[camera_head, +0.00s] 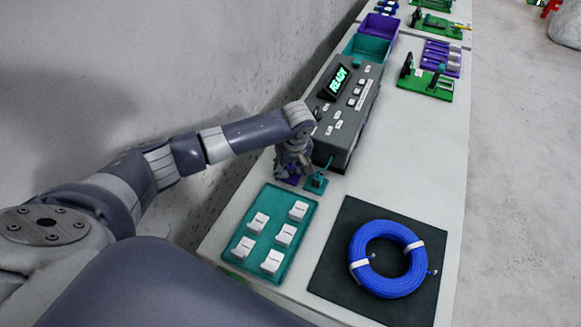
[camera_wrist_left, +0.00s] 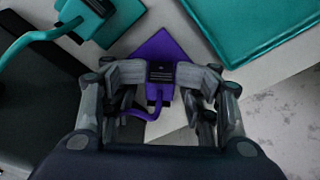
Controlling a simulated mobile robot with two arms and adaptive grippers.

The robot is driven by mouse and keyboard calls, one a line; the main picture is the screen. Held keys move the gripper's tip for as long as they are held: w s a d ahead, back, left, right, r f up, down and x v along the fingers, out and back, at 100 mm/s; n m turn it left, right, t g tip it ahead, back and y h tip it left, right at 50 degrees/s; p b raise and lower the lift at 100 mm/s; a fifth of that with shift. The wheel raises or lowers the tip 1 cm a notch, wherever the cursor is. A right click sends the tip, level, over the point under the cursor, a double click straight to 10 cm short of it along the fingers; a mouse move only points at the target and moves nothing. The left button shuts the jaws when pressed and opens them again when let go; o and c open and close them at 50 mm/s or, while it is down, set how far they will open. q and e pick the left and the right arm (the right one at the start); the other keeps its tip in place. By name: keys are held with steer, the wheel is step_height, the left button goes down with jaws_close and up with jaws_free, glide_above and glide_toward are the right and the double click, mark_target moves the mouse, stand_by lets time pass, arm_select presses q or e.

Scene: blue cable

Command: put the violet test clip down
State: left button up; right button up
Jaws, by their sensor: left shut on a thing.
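My left gripper (camera_head: 293,168) is low over the table, beside the near end of the grey tester box. In the left wrist view its two fingers (camera_wrist_left: 163,76) are shut on the violet test clip (camera_wrist_left: 160,95), and a violet lead bends away below it. A violet square pad (camera_wrist_left: 162,48) lies directly beneath the clip; a bit of violet (camera_head: 291,180) shows under the gripper in the head view. I cannot tell whether the clip touches the pad. My right gripper is not in view.
A teal clip with a teal lead sits on a teal pad (camera_head: 316,186) close to the right. The tester box (camera_head: 345,125) reads READY. A teal tray (camera_head: 247,262) with several white blocks and a black mat (camera_head: 340,245) under a blue cable coil (camera_head: 364,272) lie nearer.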

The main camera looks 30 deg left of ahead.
arm_select(q)
steer(key=o, duration=0.8)
steer(key=shift+s+d+f, duration=0.1)
steer(key=shift+s+f, duration=0.1)
steer(key=shift+f, duration=0.05)
steer(key=o, duration=0.5)
steer(key=shift+w+f, duration=0.15)
steer(key=shift+w, duration=0.05)
steer(key=shift+r, duration=0.6)
steer(key=v, duration=1.2)
steer(key=shift+r+b, duration=0.2)
steer(key=shift+b, duration=0.1)
